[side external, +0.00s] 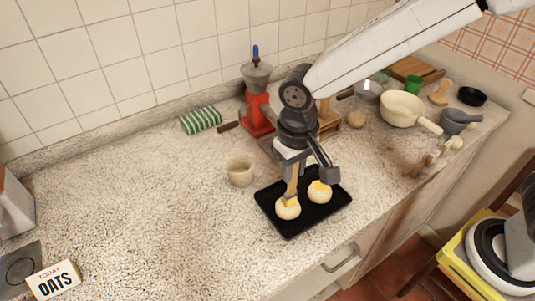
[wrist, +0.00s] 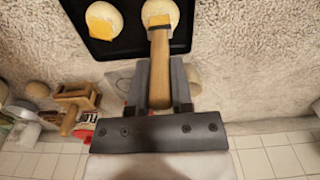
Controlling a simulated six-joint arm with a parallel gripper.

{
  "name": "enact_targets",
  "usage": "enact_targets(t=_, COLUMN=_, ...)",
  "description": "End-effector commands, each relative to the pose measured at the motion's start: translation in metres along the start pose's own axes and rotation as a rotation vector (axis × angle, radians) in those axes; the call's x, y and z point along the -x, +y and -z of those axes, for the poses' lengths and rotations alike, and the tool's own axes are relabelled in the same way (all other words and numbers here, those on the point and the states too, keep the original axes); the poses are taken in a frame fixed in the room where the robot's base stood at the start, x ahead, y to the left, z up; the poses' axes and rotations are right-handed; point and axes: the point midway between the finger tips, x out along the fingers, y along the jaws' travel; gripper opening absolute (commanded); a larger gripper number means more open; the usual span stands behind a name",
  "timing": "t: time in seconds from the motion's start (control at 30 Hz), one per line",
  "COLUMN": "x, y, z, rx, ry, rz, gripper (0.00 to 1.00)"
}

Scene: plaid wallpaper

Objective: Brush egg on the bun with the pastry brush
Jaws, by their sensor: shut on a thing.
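My gripper (side external: 293,170) is shut on the wooden handle of the pastry brush (side external: 292,187), which points down. The wrist view shows the handle (wrist: 160,65) between both fingers (wrist: 160,88). The brush's yellow-orange bristles are at the top of the left bun (side external: 287,212) and seem to touch it; they hide part of it. The other bun (side external: 320,194) has a yellow-orange patch on top; it also shows in the wrist view (wrist: 112,12). Both pale, round buns sit on a black tray (side external: 293,231).
A cream cup (side external: 240,172) stands left of the tray; its contents are unclear. A red grinder (side external: 258,115) and green striped cloth (side external: 201,120) are behind. A cream pan (side external: 402,108) and grey mortar (side external: 455,120) stand at right. The left counter is mostly clear.

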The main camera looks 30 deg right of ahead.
Motion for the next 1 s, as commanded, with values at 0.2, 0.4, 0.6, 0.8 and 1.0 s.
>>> enact_targets(t=0.2, x=-0.002, y=0.001, z=-0.004, rx=0.000, ry=-0.006, rz=-0.003, gripper=0.00)
enact_targets(t=0.4, x=-0.002, y=0.001, z=-0.002, rx=0.000, ry=-0.007, rz=-0.003, gripper=0.00)
enact_targets(t=0.6, x=-0.001, y=0.001, z=0.005, rx=0.000, ry=-0.005, rz=-0.003, gripper=0.00)
enact_targets(t=0.8, x=-0.001, y=0.001, z=0.012, rx=0.000, ry=-0.004, rz=-0.003, gripper=0.00)
enact_targets(t=1.0, x=-0.001, y=0.001, z=0.016, rx=0.000, ry=-0.003, rz=-0.002, gripper=0.00)
